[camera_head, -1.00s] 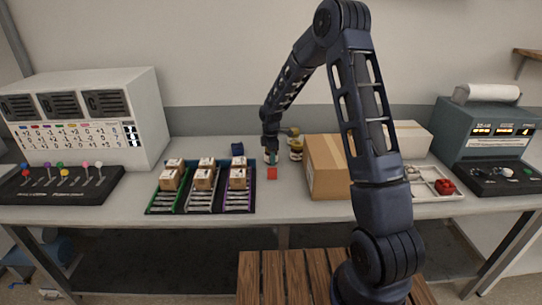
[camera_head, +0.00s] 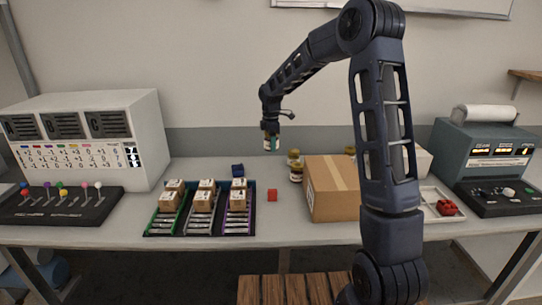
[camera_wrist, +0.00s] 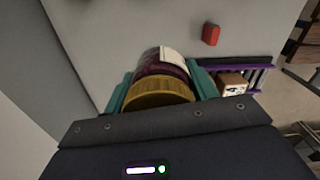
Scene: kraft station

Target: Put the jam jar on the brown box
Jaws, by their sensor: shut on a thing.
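My gripper (camera_head: 271,143) is raised well above the table, left of the brown box, with its teal fingers closed on the jam jar. In the wrist view the jam jar (camera_wrist: 164,66) sits between the fingers of my gripper (camera_wrist: 160,85). It has a gold lid, dark red contents and a white label. The brown box (camera_head: 333,192) is a closed cardboard carton with a tape strip, standing on the table right of centre. Its top looks clear. My arm passes in front of its right side.
Several jars (camera_head: 296,172) stand on the table left of and behind the box. A red block (camera_head: 272,195) and a dark blue block (camera_head: 237,170) lie near the racks of small cartons (camera_head: 205,200). A white tray (camera_head: 432,194) with red items lies right of the box.

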